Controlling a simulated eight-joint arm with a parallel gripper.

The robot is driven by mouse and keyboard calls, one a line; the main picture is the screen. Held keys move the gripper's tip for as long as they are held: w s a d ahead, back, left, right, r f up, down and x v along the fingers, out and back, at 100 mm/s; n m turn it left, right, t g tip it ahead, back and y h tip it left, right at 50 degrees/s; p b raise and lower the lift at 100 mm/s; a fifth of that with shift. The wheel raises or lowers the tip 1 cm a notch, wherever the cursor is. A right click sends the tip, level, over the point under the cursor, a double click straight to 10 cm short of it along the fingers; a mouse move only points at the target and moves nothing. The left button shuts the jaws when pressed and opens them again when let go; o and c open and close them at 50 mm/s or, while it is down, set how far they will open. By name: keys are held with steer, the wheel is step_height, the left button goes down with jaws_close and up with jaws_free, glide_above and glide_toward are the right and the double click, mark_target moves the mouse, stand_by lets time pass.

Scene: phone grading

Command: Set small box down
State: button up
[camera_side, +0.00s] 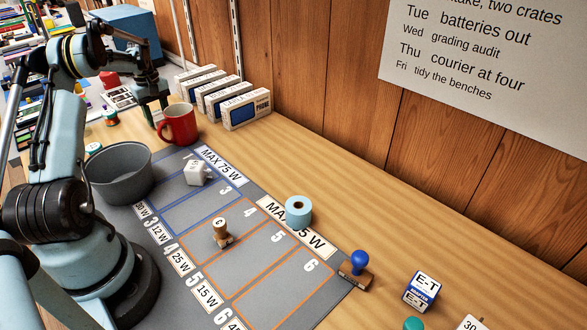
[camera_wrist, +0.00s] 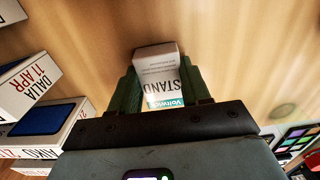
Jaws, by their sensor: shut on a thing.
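A small white box (camera_wrist: 160,72) with the print "STAND" and a teal label is held between the two green fingers of my gripper (camera_wrist: 160,88) in the wrist view. A finger presses each side, and the box's far end sticks out past the fingers over bare wood. In the side view my gripper (camera_side: 154,112) is at the upper left, beyond the red mug (camera_side: 178,124) and left of the row of phone boxes. The held box is not clearly visible there, and I cannot tell whether it touches the bench.
Several phone boxes (camera_side: 246,108) stand along the wooden wall; labelled boxes (camera_wrist: 42,125) also show at the wrist view's left.

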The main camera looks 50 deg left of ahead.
steer(key=shift+f, duration=0.15)
steer(key=o, duration=1)
steer(key=shift+o, duration=0.2)
